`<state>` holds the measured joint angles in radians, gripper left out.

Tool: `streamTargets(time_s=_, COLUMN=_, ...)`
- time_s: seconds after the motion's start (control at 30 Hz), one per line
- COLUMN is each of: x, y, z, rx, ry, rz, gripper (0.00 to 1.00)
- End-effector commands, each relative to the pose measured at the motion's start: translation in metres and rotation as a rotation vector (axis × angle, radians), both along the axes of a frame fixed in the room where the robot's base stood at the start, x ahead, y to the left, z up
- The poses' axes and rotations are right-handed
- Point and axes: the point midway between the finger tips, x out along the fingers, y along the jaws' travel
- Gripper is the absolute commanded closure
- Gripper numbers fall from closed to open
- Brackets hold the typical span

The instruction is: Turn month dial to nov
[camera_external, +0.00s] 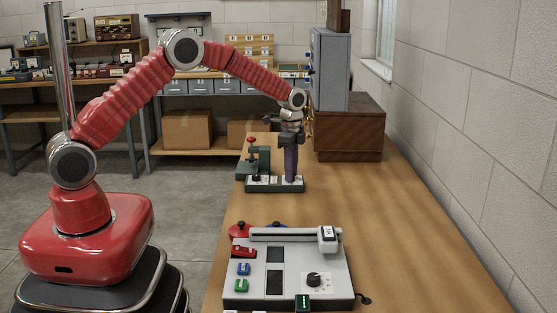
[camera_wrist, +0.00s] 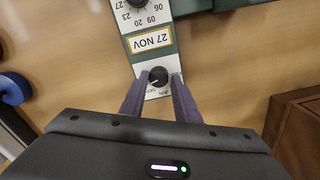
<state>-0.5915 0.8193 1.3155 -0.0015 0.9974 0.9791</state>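The date device (camera_external: 262,186) is a green block with a pale face on the wooden table, beneath my gripper in the external view. A small black knob (camera_wrist: 158,76), apparently the month dial, sits at the near end, with print too small to read. A numbered day dial (camera_wrist: 136,3) is partly cut off at the top. My gripper (camera_wrist: 158,82) points down with its purple fingers on either side of the small knob. Pale face shows between fingers and knob.
A green stand with a red knob (camera_external: 252,140) is close behind the device. A grey cabinet (camera_external: 328,70) on a brown wooden box (camera_external: 348,138) stands to the right. A grey-white machine (camera_external: 255,262) with a dial is in front. Table at right is clear.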

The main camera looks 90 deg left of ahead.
Motion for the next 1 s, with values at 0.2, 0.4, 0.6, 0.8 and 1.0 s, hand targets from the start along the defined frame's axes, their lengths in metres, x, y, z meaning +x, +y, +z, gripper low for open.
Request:
streamTargets(time_s=0.2, x=-0.002, y=0.0, z=-0.001, rx=-0.002, ry=0.005, rz=0.001, gripper=0.58)
streamTargets(time_s=0.4, x=-0.002, y=-0.001, z=-0.001, rx=-0.004, ry=0.007, rz=0.001, gripper=0.58)
streamTargets(time_s=0.6, x=-0.002, y=0.0, z=0.008, rx=-0.004, ry=0.007, rz=0.001, gripper=0.58)
streamTargets(time_s=0.8, x=-0.002, y=0.0, z=0.036, rx=-0.002, ry=0.005, rz=0.001, gripper=0.58)
streamTargets(time_s=1.0, x=-0.002, y=0.0, z=0.071, rx=-0.002, ry=0.004, rz=0.001, gripper=0.58)
